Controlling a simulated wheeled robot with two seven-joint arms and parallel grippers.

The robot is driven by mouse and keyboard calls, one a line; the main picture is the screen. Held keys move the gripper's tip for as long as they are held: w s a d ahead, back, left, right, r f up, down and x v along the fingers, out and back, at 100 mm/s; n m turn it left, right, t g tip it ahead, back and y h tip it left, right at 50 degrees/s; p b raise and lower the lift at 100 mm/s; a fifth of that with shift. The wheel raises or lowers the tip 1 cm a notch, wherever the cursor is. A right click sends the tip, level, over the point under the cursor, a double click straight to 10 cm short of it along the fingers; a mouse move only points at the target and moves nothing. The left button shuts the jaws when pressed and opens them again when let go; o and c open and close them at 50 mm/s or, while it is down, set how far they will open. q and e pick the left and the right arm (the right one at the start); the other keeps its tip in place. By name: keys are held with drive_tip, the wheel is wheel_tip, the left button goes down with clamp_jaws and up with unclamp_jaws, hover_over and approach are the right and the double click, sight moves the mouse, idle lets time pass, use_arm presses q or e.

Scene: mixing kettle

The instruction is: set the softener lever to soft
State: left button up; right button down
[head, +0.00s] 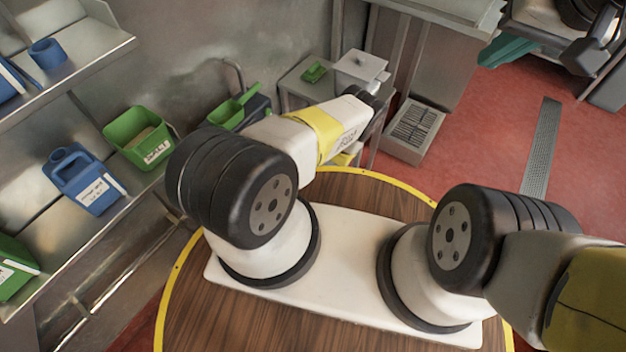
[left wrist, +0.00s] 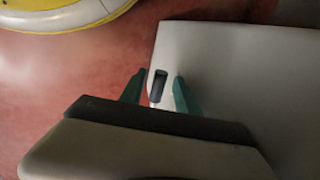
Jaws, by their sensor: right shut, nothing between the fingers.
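In the left wrist view my left gripper (left wrist: 157,88) is open, its two teal fingers standing apart. Between them is a small dark upright piece (left wrist: 158,86) at the edge of a pale grey panel (left wrist: 235,60). It looks like a lever, but I cannot tell its setting or whether a finger touches it. In the head view my left arm reaches to the back, and its gripper is hidden.
A white lidded box (head: 361,68) stands on a metal stand at the back. A floor drain (head: 541,145) crosses clear red floor (head: 490,125).

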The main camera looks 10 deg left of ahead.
use_arm(q)
clamp_jaws()
idle(1.2)
